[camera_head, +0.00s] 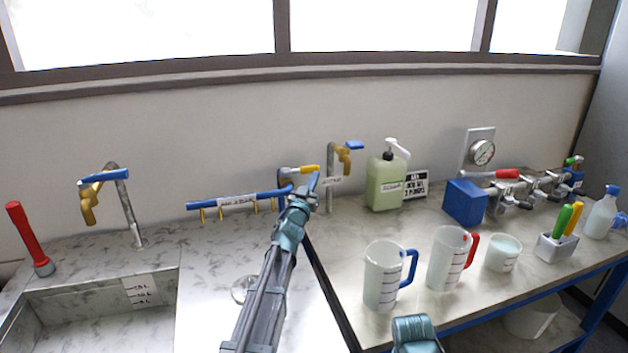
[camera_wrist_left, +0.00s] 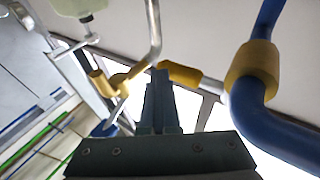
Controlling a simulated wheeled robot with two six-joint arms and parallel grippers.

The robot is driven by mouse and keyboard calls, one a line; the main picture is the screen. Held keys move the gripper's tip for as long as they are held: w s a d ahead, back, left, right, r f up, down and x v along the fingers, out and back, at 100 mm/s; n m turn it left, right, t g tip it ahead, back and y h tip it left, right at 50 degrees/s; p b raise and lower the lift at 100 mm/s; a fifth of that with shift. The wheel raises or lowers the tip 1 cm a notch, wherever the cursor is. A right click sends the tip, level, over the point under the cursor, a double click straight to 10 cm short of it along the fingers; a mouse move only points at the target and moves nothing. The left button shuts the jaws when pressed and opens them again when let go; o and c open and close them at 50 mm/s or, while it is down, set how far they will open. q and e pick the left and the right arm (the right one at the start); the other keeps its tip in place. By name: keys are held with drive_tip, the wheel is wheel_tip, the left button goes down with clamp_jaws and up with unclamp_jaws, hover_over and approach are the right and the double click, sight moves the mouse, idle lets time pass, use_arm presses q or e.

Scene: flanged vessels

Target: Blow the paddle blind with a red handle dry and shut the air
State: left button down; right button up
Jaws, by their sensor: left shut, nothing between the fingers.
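My left gripper (camera_head: 304,188) is shut and empty, at the small valve with a yellow lever (camera_head: 303,169) behind the worktop. In the left wrist view its closed fingers (camera_wrist_left: 160,100) point towards the yellow lever (camera_wrist_left: 180,73); I cannot tell whether they touch it. A blue pipe with a yellow collar (camera_wrist_left: 255,65) is to their right. I cannot tell which is the paddle blind. My right gripper's fingers are not visible.
A blue rail with yellow nozzles (camera_head: 235,201) runs along the back. A sink (camera_head: 95,305) with a tap (camera_head: 128,205) is at left. A green soap bottle (camera_head: 385,183), a blue block (camera_head: 465,201), two jugs (camera_head: 384,275) (camera_head: 447,257) and a beaker (camera_head: 502,253) stand at right.

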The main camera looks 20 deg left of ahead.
use_arm(q)
drive_tip(key=shift+a, duration=0.1)
drive_tip(key=s+d+f+b, duration=0.3)
drive_tip(key=s+d, duration=0.5)
drive_tip(key=s, duration=0.3)
drive_tip(key=shift+f+b, duration=0.3)
drive_tip(key=shift+f, duration=0.05)
drive_tip(key=shift+r, duration=0.15)
